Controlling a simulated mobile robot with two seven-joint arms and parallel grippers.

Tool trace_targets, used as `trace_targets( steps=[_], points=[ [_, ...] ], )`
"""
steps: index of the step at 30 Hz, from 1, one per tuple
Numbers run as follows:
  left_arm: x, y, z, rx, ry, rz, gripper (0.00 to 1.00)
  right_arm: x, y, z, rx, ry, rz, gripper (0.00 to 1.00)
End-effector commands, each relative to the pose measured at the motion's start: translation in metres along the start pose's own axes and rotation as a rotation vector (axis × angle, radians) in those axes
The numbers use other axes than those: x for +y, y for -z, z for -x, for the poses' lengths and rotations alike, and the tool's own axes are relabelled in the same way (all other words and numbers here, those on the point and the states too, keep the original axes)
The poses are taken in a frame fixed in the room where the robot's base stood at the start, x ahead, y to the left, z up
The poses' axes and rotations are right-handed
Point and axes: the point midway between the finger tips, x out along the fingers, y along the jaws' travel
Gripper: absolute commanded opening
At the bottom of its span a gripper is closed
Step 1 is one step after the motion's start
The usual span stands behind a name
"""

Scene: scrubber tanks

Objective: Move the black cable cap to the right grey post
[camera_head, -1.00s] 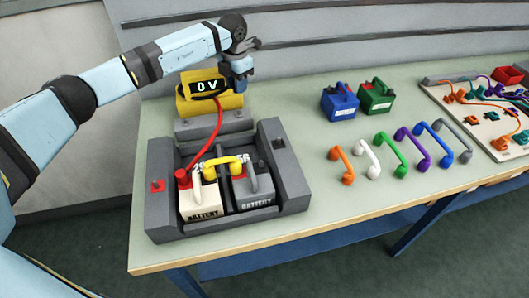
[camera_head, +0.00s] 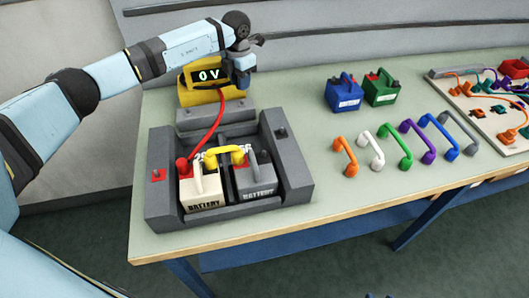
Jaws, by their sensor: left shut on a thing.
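The yellow meter (camera_head: 190,98) reads "0 V" and stands behind the grey battery tray (camera_head: 160,215). A red cable (camera_head: 217,125) runs from it to the red cap (camera_head: 182,166) on the white battery (camera_head: 203,190). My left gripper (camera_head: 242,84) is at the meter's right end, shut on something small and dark. The black cable cap cannot be made out apart from the fingers. A dark grey post (camera_head: 281,132) stands on the tray's right side. The grey battery (camera_head: 257,182) sits right of the white one, a yellow link (camera_head: 224,154) joining them. My right gripper is not in view.
A blue battery (camera_head: 343,95) and a green battery (camera_head: 381,89) stand at the back. Several coloured links, including an orange one (camera_head: 344,155), lie to the right. A wiring board (camera_head: 495,125) is at the far right. The tabletop between tray and links is clear.

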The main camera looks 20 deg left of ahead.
Motion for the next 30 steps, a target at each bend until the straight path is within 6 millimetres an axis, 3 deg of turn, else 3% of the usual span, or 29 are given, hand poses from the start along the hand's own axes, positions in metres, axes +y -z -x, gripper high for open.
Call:
trace_targets(
  steps=[15, 30],
  points=[
    [0.000, 0.000, -0.042, 0.000, 0.000, 0.000, 0.00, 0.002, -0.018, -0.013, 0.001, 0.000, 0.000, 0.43],
    [0.000, 0.000, -0.042, -0.001, 0.000, 0.000, 0.00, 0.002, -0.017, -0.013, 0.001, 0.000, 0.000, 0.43]
  ],
)
